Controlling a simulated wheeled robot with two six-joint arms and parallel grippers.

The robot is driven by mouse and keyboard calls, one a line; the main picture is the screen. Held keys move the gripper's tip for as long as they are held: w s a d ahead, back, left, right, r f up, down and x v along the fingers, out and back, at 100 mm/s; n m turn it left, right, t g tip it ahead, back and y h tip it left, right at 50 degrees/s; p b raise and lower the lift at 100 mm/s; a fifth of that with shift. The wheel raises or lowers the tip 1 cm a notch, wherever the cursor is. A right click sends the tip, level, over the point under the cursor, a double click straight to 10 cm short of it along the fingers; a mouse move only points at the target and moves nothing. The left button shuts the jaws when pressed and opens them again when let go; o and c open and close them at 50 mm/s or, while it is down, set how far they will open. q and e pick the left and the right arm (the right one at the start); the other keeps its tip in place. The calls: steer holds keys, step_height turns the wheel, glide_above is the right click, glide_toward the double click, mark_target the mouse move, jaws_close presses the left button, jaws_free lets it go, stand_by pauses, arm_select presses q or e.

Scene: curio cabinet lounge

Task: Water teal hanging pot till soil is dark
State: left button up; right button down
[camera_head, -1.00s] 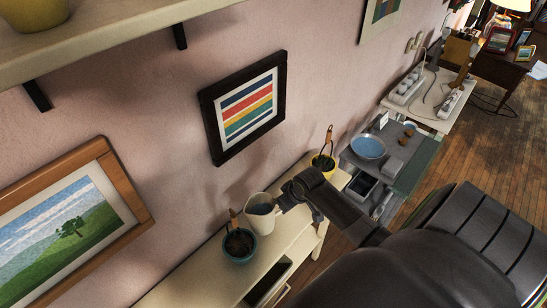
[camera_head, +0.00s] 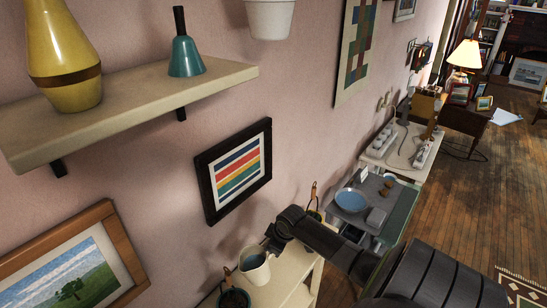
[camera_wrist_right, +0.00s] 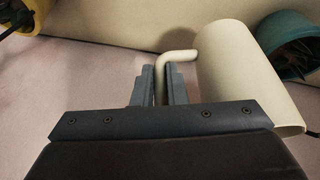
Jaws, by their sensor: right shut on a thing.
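The teal pot (camera_head: 234,299) is at the bottom edge of the head view, partly cut off, with dark brownish contents and a hanger at its rim. It also shows at the upper right of the right wrist view (camera_wrist_right: 288,38). A cream jug (camera_head: 256,272) is beside it, with bluish water visible inside. My right gripper (camera_head: 272,243) is shut on the jug's handle; the wrist view shows the handle between the fingers (camera_wrist_right: 162,88). The jug looks roughly upright, apart from the pot in the head view. I cannot tell whether it touches the cabinet top. My left gripper is not in view.
A yellow pot (camera_head: 314,214) stands farther along the cream cabinet (camera_head: 297,283). The wall shelf (camera_head: 140,100) above holds a yellow vase (camera_head: 64,60) and a teal bell-shaped piece (camera_head: 186,55). A white pot (camera_head: 270,18) is at the top. A blue bowl (camera_head: 351,200) sits beyond.

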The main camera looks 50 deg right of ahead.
steer(key=shift+a+r+n+h, duration=0.2)
steer(key=shift+a+r+h, duration=0.3)
steer(key=shift+r+h, duration=0.45)
steer(key=shift+a+r+n+h, duration=0.2)
steer(key=shift+a+r+h, duration=0.35)
steer(key=shift+h, duration=0.7)
steer(key=shift+a+r+t+h, duration=0.15)
steer(key=shift+a+r+h, duration=0.1)
steer(key=shift+r+h, duration=0.25)
steer(key=shift+a+r+t+h, duration=0.15)
steer(key=shift+a+r+h, duration=0.1)
steer(key=shift+r+h, duration=0.25)
steer(key=shift+s+a+r+n+t+h, duration=0.15)
steer(key=shift+a+r+h, duration=0.15)
steer(key=shift+r, duration=0.2)
steer(key=shift+w+a+r+n+t+h, duration=0.1)
steer(key=shift+a+r+n+h, duration=0.1)
steer(key=shift+r+h, duration=0.25)
steer(key=shift+s+a+r+n+t+h, duration=0.15)
steer(key=shift+a+r+h, duration=0.1)
steer(key=shift+r, duration=0.35)
stand_by(3.2)
